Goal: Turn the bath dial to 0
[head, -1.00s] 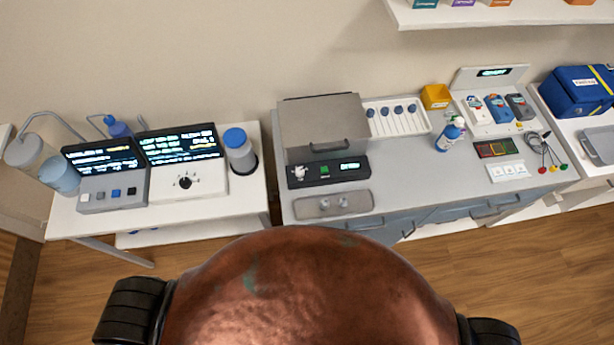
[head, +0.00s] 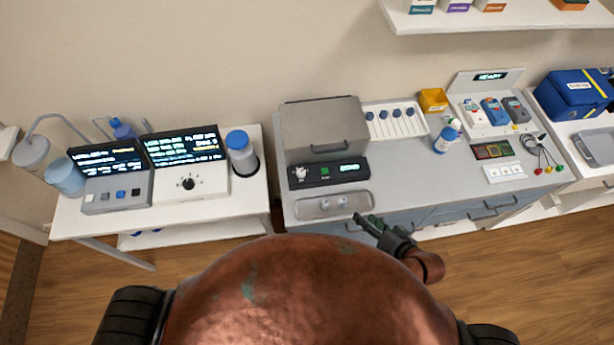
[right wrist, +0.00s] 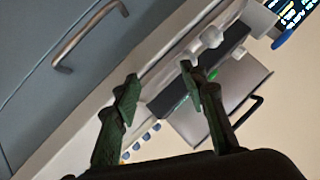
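The lidded grey box (head: 325,122) stands on the grey counter. Its black front panel (head: 338,173) carries a white knob (head: 301,172), a green button and a small lit display; this knob looks like the bath dial, though its setting is too small to read. In the right wrist view, the green button (right wrist: 212,75) and the white knob (right wrist: 238,52) show beyond the fingers. My right gripper (head: 364,221) is at the counter's front edge, right of and nearer than the panel. Its green fingers (right wrist: 158,76) are apart and empty. My left gripper is out of view.
A white console with another black dial (head: 188,184) stands on the left table. A blue bottle (head: 444,139) and a rack (head: 426,121) stand right of the box. Drawer handles (head: 492,212) project from the counter front.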

